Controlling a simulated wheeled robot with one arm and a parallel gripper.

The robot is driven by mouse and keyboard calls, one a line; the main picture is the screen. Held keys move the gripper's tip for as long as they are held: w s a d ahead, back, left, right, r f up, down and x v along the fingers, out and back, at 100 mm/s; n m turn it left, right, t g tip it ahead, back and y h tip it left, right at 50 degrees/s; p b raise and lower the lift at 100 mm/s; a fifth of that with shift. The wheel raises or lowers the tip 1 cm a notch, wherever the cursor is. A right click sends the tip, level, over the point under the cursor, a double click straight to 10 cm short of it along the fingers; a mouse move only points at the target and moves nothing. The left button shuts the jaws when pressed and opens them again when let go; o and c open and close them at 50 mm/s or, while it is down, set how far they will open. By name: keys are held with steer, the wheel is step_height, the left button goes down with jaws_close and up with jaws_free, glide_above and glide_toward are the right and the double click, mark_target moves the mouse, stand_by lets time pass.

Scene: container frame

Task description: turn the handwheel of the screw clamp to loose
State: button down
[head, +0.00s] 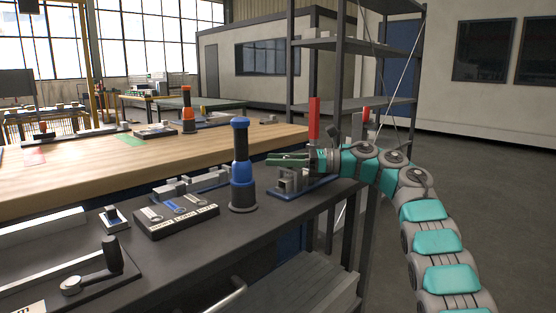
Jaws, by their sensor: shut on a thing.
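The screw clamp (290,184) is a small grey metal block on a blue base plate, near the right end of the dark bench. My gripper (283,160), with green fingers, reaches in from the right, just above the clamp body. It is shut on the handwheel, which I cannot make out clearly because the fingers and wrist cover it. How far the wheel is turned cannot be seen.
A blue and black cylindrical device (241,170) stands close left of the clamp. A red upright handle (314,119) rises right behind my gripper. A shelf rack (341,75) stands behind.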

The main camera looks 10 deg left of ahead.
steer(key=shift+r, duration=0.1)
stand_by(0.5)
steer(key=shift+c, duration=2)
jaws_free()
steer(key=shift+w+d, duration=0.15)
steer(key=shift+d, duration=1.8)
steer(key=shift+w+d, duration=0.1)
steer(key=shift+d, duration=1.85)
